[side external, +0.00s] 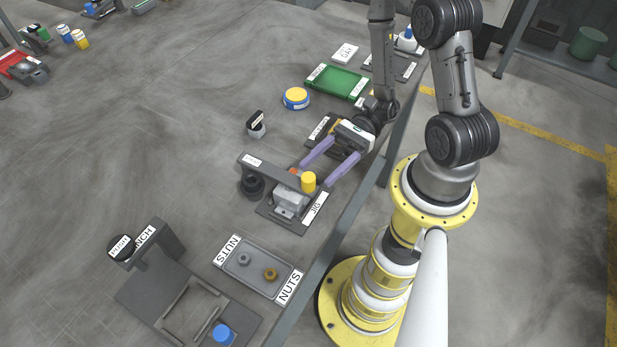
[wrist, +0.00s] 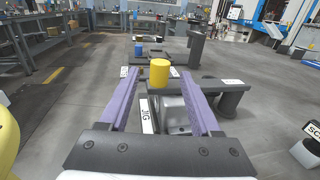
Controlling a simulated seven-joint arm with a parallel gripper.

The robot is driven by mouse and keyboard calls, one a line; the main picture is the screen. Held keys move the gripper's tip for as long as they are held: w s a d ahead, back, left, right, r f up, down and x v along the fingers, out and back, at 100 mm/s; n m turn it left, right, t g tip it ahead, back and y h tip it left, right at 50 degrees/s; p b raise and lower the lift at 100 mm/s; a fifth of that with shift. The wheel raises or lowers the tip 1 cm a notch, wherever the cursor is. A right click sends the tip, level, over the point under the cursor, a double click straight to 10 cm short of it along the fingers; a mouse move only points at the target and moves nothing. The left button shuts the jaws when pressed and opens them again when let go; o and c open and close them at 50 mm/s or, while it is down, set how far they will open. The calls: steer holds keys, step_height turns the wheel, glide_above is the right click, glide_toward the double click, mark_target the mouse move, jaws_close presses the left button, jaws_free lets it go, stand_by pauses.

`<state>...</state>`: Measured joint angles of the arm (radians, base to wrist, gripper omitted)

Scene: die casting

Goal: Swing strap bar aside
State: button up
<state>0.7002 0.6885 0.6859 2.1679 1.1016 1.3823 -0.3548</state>
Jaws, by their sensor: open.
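The dark strap bar (side external: 273,171) lies across the top of the grey block (side external: 291,201) in the jig (side external: 268,213). A yellow upright knob (side external: 309,182) stands at the bar's near end, and a dark round post (side external: 252,184) is under its other end. My gripper (side external: 316,174) is open and empty, its two purple fingers pointing at the knob. In the wrist view the yellow knob (wrist: 159,76) appears between the fingertips, with the bar (wrist: 218,85) running right behind the right finger. I cannot tell whether a finger touches the knob.
A tray of nuts (side external: 231,270) and a punch stand (side external: 168,244) are on the near side of the jig. A green tray (side external: 337,82), a blue and yellow round tub (side external: 295,98) and a black-topped stamp (side external: 256,124) are beyond. The table left of the jig is clear.

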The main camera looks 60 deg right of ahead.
mark_target(313, 176)
steer(key=shift+w+a, duration=0.2)
steer(key=shift+a, duration=0.9)
steer(key=shift+w+a, duration=0.2)
steer(key=shift+a, duration=0.85)
jaws_close()
